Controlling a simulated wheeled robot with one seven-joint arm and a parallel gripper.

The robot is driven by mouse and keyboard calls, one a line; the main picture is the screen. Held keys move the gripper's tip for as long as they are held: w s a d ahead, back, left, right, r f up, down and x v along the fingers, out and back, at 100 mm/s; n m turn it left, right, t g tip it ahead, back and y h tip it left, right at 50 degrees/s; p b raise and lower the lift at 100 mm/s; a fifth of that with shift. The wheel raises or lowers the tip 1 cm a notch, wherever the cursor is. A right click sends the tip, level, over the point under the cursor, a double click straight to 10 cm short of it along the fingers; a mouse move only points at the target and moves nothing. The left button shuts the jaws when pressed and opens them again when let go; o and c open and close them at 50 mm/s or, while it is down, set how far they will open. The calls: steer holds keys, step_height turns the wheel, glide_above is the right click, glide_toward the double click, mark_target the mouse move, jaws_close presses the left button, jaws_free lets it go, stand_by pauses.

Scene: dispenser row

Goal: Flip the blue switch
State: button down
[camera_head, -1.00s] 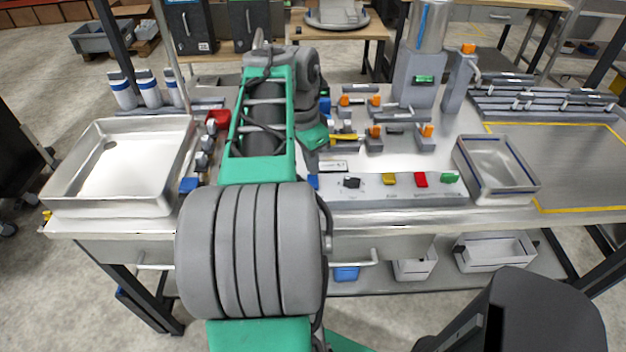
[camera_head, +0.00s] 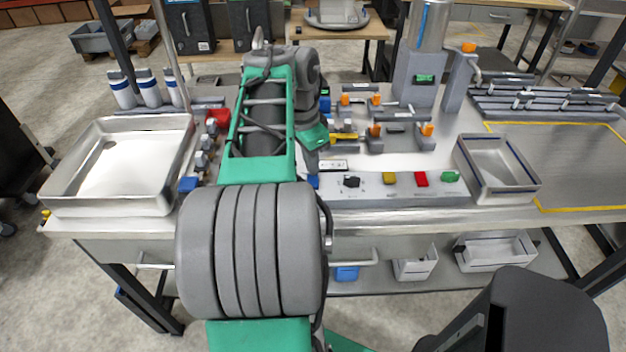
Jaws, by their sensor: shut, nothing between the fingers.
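The blue switch (camera_head: 313,181) is at the left end of a grey control panel (camera_head: 400,198) on the bench. Only a small part of it shows beside my green arm. My gripper (camera_head: 309,172) points down just above or behind the blue switch, at the end of my wrist. It is shut with nothing in it. My arm hides much of the gripper, and I cannot tell whether the fingertips touch the switch.
Along the panel to the right sit a black knob (camera_head: 351,181), a yellow switch (camera_head: 389,178), a red switch (camera_head: 421,179) and a green switch (camera_head: 450,177). Orange-topped valves (camera_head: 376,131) stand behind. Metal trays (camera_head: 72,165) (camera_head: 527,186) flank the area.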

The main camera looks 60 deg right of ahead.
steer(key=shift+f+b, duration=0.65)
steer(key=shift+f, duration=0.05)
steer(key=shift+r+p, duration=2.8)
steer(key=shift+r, duration=0.7)
